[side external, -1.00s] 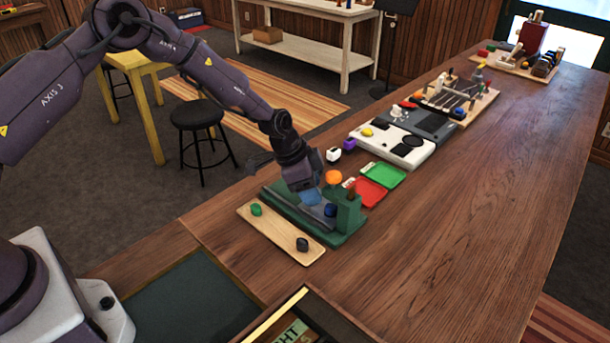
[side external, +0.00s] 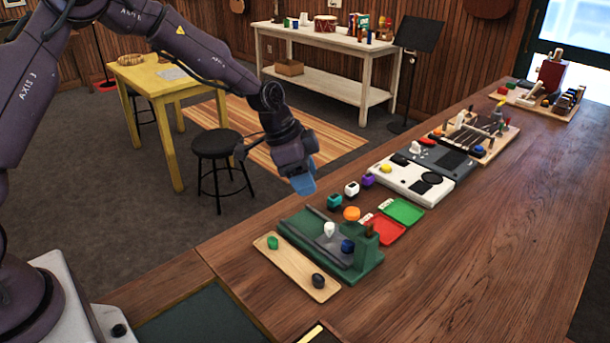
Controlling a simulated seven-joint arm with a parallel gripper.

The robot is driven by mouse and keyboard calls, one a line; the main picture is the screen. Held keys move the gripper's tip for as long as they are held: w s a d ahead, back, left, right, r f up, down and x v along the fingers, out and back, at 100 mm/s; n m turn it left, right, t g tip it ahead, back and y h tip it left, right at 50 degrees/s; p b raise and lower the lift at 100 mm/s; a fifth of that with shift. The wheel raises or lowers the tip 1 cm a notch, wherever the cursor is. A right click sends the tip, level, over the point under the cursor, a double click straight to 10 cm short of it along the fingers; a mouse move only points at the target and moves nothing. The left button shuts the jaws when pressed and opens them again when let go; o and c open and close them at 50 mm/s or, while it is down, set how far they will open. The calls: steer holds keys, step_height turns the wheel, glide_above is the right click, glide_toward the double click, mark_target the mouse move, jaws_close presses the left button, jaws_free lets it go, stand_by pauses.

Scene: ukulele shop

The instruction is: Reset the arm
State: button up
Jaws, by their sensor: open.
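My gripper (side external: 302,186), with blue fingertips, hangs open in the air beyond and above the green fixture (side external: 370,262). Nothing shows between its fingers. The fixture stands on the wooden counter with a grey channel. A white piece (side external: 329,230) stands in the channel and a dark blue piece (side external: 347,246) sits near its right end. My gripper is clear of the fixture and the counter.
A wooden tray (side external: 297,268) with green and black pieces lies in front. Behind are an orange piece (side external: 351,213), teal (side external: 334,201), white and purple cubes, and red (side external: 386,230) and green (side external: 405,211) trays. The counter's right side (side external: 480,250) is clear.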

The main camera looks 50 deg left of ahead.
steer(key=s+a+r+n+y, duration=0.1)
steer(key=s+r+n, duration=0.2)
steer(key=s+r, duration=0.3)
steer(key=s+r+n+t+y, duration=0.1)
steer(key=s+r+n, duration=0.2)
steer(key=s, duration=1)
steer(key=s+a+r+n+t+y, duration=0.1)
steer(key=s+r+n, duration=0.2)
steer(key=s+r, duration=0.7)
steer(key=shift+s+a, duration=0.2)
steer(key=shift+a, duration=0.15)
